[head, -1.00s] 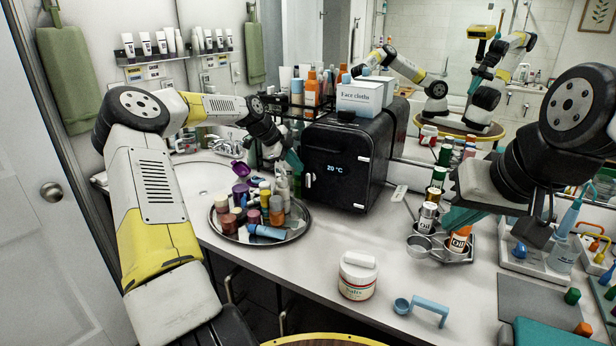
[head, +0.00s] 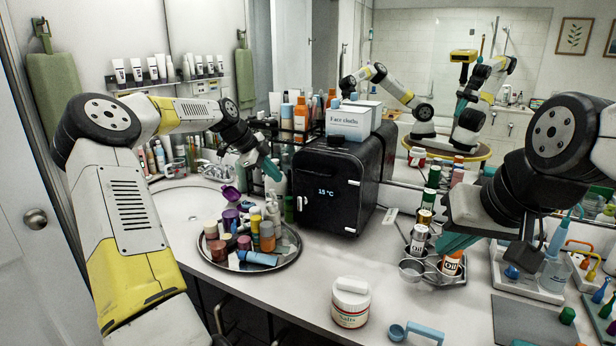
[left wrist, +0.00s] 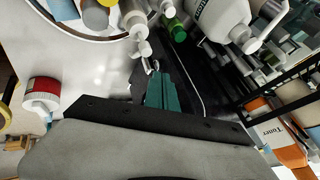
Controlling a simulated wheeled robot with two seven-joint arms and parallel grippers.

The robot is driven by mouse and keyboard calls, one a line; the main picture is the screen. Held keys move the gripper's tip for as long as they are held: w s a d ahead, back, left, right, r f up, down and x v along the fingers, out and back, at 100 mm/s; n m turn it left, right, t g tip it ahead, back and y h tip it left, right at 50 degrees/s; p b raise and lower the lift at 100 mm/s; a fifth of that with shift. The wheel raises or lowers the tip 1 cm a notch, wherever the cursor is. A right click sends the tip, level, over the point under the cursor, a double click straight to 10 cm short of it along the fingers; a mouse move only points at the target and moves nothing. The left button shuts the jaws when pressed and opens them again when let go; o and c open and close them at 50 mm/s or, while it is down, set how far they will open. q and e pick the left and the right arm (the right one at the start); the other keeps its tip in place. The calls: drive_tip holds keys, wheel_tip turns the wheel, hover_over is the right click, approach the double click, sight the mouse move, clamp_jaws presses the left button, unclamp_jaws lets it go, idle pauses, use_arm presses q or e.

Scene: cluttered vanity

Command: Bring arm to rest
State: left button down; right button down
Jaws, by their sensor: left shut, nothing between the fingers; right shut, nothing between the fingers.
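My left arm comes in from the left in the head view, and its left gripper (head: 271,168) is above the back of the round tray, left of the black mini fridge. Its teal fingers are shut and empty; they also show in the left wrist view (left wrist: 165,92). My right gripper (head: 455,243) is at the right, shut and empty, close to the spice-like bottles in the metal holder. I cannot tell whether it touches them.
A round tray (head: 284,264) of several bottles stands left of the black mini fridge (head: 335,190). A white jar (head: 351,305) and a blue scoop (head: 418,330) lie at the counter's front. Bare counter (head: 315,255) lies between tray and jar.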

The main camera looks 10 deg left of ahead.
use_arm(q)
drive_tip(key=s+d+r+n+g+y, duration=0.1)
drive_tip(key=s+d+r+n+y, duration=0.15)
drive_tip(key=s+d, duration=0.45)
drive_tip(key=s+d+r+n+y, duration=0.2)
drive_tip(key=s+d+r+n, duration=0.15)
drive_tip(key=s, duration=0.55)
drive_tip(key=s+r+n+t+h, duration=0.1)
drive_tip(key=s+r+n+t, duration=0.1)
drive_tip(key=s+n, duration=1)
drive_tip(key=s, duration=1.1)
drive_tip(key=shift+s+d+t, duration=0.15)
drive_tip(key=shift+d+t, duration=0.15)
drive_tip(key=shift+d, duration=0.05)
